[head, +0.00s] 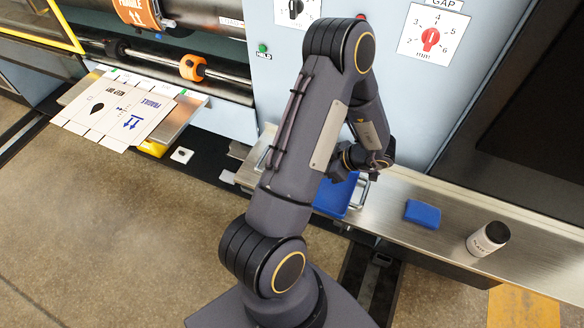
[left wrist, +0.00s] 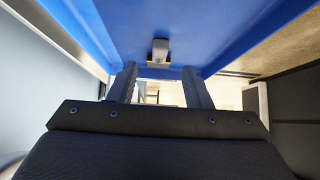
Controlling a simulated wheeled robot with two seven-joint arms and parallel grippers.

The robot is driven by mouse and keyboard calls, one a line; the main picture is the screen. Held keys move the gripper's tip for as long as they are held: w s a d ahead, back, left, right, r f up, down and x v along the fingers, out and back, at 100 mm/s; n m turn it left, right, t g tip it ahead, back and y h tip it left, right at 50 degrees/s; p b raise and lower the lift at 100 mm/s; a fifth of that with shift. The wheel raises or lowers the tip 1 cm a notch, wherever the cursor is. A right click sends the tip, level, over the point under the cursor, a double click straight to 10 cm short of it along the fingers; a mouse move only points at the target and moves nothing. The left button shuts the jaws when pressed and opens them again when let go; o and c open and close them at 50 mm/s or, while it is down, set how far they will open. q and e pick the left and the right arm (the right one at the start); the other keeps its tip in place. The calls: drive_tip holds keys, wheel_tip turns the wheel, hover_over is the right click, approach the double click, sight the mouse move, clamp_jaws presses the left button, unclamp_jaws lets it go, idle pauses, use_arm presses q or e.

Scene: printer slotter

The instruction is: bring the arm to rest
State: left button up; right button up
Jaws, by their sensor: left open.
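My one visible arm rises from the bottom middle of the head view, bends over, and ends above the steel ledge. Its left gripper (left wrist: 160,82) shows in the left wrist view with two dark fingers apart and nothing clearly held between them. A blue tray (head: 333,197) with metal handles sits below the hand, partly hidden by the arm. In the left wrist view a blue surface with raised sides (left wrist: 100,25) fills the top, close to the fingers, with a small grey block on it. I cannot tell whether the fingers touch it. My right gripper is not in view.
Printed cardboard (head: 118,108) lies on a feed table at the left. The machine's dial panel (head: 433,35) rises behind my arm.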

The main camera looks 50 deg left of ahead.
use_arm(q)
drive_tip(key=shift+v, duration=1.3)
